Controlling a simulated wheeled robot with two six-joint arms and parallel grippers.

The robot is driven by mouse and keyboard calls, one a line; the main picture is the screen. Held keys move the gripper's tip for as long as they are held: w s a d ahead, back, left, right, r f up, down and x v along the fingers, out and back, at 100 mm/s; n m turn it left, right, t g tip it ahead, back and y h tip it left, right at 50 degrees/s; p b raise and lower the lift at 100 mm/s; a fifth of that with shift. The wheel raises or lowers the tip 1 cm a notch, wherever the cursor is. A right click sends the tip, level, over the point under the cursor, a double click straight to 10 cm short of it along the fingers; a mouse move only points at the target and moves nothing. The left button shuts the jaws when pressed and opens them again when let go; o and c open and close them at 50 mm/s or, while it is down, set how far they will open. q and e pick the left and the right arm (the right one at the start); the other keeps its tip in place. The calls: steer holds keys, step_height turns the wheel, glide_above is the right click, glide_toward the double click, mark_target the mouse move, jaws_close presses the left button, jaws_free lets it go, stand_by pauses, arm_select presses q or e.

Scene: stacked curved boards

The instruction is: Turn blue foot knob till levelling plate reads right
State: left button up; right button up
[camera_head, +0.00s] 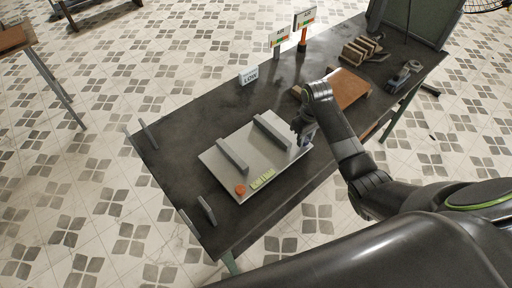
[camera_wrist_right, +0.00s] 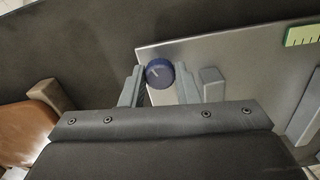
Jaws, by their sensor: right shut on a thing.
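The grey levelling plate (camera_head: 252,149) lies on the dark table, with two raised grey bars on it. A yellow-green strip (camera_head: 262,178) and an orange knob (camera_head: 240,190) are at its near edge. My right gripper (camera_head: 304,139) is at the plate's right corner, and its arm hides the blue knob in the head view. In the right wrist view the blue foot knob (camera_wrist_right: 159,73), with a pale line on top, sits between both fingers, which are shut on it. Part of the green strip (camera_wrist_right: 303,35) shows there; its reading is not clear. My left gripper is not in view.
A small sign reading LOW (camera_head: 249,77) stands at the table's far edge, with two more signs (camera_head: 305,18) behind. A brown curved board (camera_head: 348,88) and wooden pieces (camera_head: 361,50) lie beyond my right arm. The table (camera_head: 185,125) left of the plate is mostly clear.

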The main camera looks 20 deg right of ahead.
steer(key=shift+r+m+p, duration=0.1)
steer(key=shift+m+p, duration=0.8)
steer(key=shift+p, duration=0.1)
steer(key=shift+m+p, duration=1)
steer(key=shift+p, duration=0.2)
steer(key=shift+m+p, duration=1.4)
steer(key=shift+m, duration=0.2)
